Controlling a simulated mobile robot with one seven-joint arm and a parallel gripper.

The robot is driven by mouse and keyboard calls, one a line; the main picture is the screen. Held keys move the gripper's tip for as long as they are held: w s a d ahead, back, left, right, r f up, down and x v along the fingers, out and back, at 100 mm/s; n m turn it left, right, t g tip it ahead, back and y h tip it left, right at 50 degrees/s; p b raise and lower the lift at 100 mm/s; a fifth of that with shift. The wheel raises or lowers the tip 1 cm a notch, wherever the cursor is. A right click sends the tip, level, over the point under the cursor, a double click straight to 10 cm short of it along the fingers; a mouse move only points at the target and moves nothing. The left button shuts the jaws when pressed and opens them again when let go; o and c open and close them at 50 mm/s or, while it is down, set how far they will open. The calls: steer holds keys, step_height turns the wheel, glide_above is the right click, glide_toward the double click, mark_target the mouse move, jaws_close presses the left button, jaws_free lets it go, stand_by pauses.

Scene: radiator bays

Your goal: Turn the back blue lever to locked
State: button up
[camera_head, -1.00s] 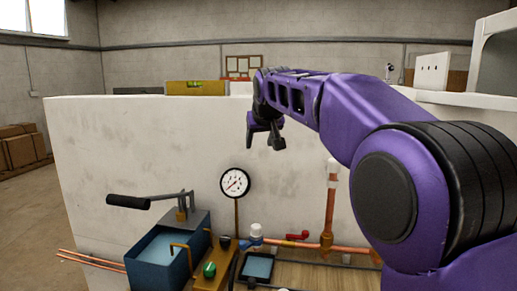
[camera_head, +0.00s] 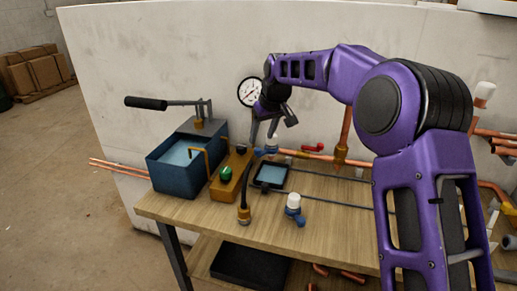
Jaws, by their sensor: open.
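The back blue lever (camera_head: 260,152) shows at the back of the workbench, left of a white cap (camera_head: 272,145). My gripper (camera_head: 272,131) is open and empty, pointing down just above that cap and lever in the picture. It partly covers this area, and I cannot tell the exact gap or the lever's full angle. A second blue lever (camera_head: 299,219) with a white cap (camera_head: 293,201) stands nearer the front of the bench, clear of my gripper.
A red lever (camera_head: 314,148) sits on the copper pipe to the right. A gauge (camera_head: 250,92) stands behind my gripper. A blue tank (camera_head: 180,165) with a black-handled pump arm (camera_head: 146,103) is at left. A dark tablet-like device (camera_head: 271,175) lies in front of the back lever.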

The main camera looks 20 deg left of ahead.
mark_target(258, 149)
steer(key=x, duration=0.6)
steer(key=shift+a, duration=0.1)
steer(key=shift+c, duration=0.2)
jaws_close()
stand_by(1.1)
